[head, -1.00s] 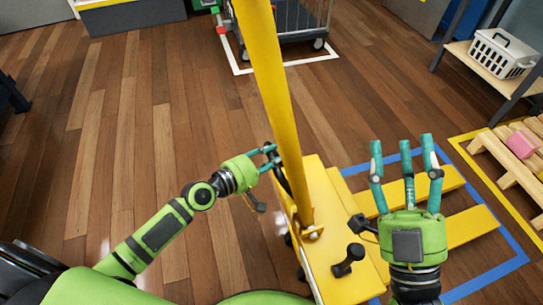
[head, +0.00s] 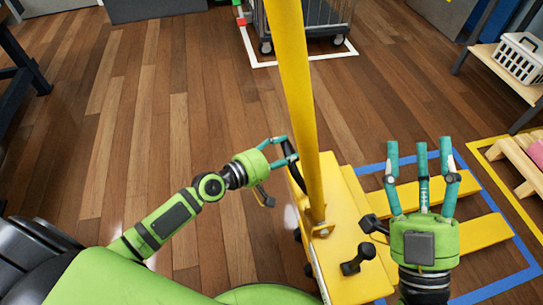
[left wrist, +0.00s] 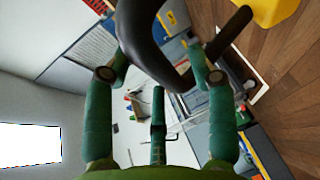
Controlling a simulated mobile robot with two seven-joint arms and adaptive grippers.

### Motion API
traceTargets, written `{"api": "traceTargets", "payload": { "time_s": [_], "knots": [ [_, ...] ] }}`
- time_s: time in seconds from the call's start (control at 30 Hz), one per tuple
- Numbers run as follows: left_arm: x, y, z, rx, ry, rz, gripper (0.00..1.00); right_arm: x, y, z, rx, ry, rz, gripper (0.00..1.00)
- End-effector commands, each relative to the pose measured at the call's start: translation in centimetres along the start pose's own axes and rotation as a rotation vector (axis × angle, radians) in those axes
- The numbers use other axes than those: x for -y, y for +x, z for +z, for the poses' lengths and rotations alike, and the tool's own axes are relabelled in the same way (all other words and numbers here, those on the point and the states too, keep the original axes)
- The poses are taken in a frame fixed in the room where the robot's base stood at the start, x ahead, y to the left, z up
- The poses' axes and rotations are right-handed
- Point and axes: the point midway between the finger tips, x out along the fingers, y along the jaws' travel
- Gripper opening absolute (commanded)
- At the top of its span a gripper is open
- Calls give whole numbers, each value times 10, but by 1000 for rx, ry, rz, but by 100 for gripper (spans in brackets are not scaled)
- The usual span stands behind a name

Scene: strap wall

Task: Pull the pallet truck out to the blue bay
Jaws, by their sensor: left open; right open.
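The yellow pallet truck (head: 345,200) stands in front of me, its yellow mast (head: 296,100) rising through the middle of the head view. Its forks (head: 480,233) point right and lie within the blue floor outline (head: 467,292) of the bay. My left gripper (head: 288,150) is open at a dark curved handle beside the mast. In the left wrist view this handle (left wrist: 142,42) passes between the open fingers; I cannot tell whether they touch it. My right gripper (head: 420,150) is open and empty, above the forks in the picture.
A wire cage trolley (head: 325,18) stands in a white outline at the back. A shelf with a white basket (head: 520,58) and a yellow-outlined wooden pallet (head: 515,160) are at the right. The wooden floor at the left (head: 130,130) is clear.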

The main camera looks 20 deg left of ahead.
Motion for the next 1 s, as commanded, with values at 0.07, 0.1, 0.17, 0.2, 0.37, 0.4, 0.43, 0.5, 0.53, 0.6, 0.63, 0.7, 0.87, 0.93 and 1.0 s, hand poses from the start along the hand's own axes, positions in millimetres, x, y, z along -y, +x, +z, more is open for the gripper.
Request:
{"api": "traceTargets", "payload": {
  "time_s": [0.07, 0.1, 0.17, 0.2, 0.37, 0.4, 0.43, 0.5, 0.53, 0.6, 0.63, 0.7, 0.87, 0.93, 1.0],
  "knots": [
    [1, -10, 0, 0, 3, -3, 56, 0, 0, 0, 0, 0, 0, 56],
    [2, -17, 0, 2, 2, -5, 56, 0, 0, 0, 0, 0, 0, 56],
    [2, -30, 0, 1, 3, -6, 56, 0, 0, 0, -1, -1, 0, 56],
    [2, -39, 0, 2, 2, -8, 56, 0, 0, 0, -1, -1, 1, 56],
    [2, -73, 0, 3, 2, -8, 56, 0, 0, 0, -1, -1, 1, 56],
    [2, -75, 0, 2, -1, -5, 56, 0, 0, 0, -1, -1, 1, 56],
    [1, -78, 0, 3, -1, -4, 56, 0, 0, -1, -1, -1, 1, 56],
    [1, -84, 0, 2, -2, -2, 56, 0, 0, -1, -1, -1, 1, 56],
    [1, -87, 0, 1, 0, -3, 56, 0, 0, -1, -1, -1, 1, 56],
    [1, -93, 0, 1, 0, -4, 56, 0, 0, -1, -2, -1, 1, 56],
    [1, -95, 0, 0, -2, -4, 56, 0, 0, -1, -2, -1, 1, 56],
    [1, -102, 0, -2, -7, -2, 56, 0, 0, -1, -2, -1, 1, 56],
    [1, -112, 0, -1, -4, -2, 56, 0, 0, -1, -2, -1, 1, 56],
    [1, -115, 0, -2, -3, -2, 56, 0, 0, -1, -2, -1, 1, 56],
    [1, -116, 0, -1, -1, -2, 56, 0, 0, -1, -2, -1, 1, 56]
  ]
}}
